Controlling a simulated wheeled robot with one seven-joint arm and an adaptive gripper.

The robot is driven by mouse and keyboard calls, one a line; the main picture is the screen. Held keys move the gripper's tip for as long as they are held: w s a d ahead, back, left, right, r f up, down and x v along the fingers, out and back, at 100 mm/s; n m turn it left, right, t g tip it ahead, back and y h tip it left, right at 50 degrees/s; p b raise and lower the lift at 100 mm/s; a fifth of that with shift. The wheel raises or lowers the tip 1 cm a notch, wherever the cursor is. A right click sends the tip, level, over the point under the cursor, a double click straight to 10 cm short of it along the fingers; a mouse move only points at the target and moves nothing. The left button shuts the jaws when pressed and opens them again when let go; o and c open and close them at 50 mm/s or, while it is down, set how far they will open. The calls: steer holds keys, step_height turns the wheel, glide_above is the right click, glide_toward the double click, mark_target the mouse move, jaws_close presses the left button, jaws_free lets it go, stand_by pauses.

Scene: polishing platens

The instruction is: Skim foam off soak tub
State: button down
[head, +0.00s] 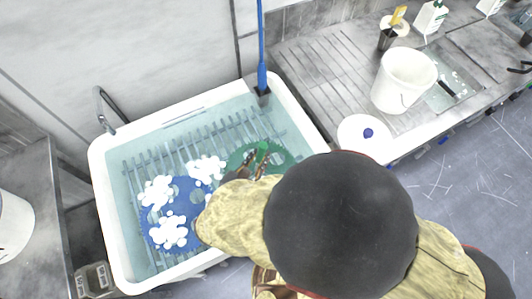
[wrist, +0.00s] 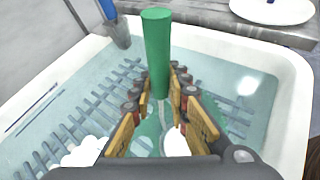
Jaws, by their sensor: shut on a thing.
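The white soak tub (head: 108,190) holds clear water over a slatted rack (head: 150,160). White foam clumps (head: 207,168) float in its left and middle part, above a blue disc (head: 180,190). A green disc (head: 284,160) lies in the tub's right part. My gripper (head: 257,160) is over the green disc, shut on a green handle (wrist: 157,45), which stands upright between the fingers in the wrist view. The handle's lower end is partly hidden by the gripper. Green, pale-spotted material and a white patch (wrist: 176,143) show below the fingers; I cannot tell whether the green belongs to the tool.
A blue-handled tool (head: 261,78) stands at the tub's back right corner. On the right counter are a white bucket (head: 402,80), a white plate with a blue knob (head: 364,136) and bottles (head: 430,18). A tap (head: 104,108) rises at the left rim.

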steer(key=s+a+p, duration=0.1)
steer(key=s+a, duration=0.6)
steer(key=a, duration=0.5)
steer(key=shift+s+f, duration=0.2)
steer(key=shift+s, duration=0.15)
stand_by(0.4)
steer(key=w+a+f+b, duration=0.1)
steer(key=w+a+f, duration=0.1)
steer(key=w+a, duration=0.4)
steer(key=w, duration=0.4)
steer(key=shift+a, duration=0.2)
stand_by(0.4)
steer(key=shift+r, duration=0.1)
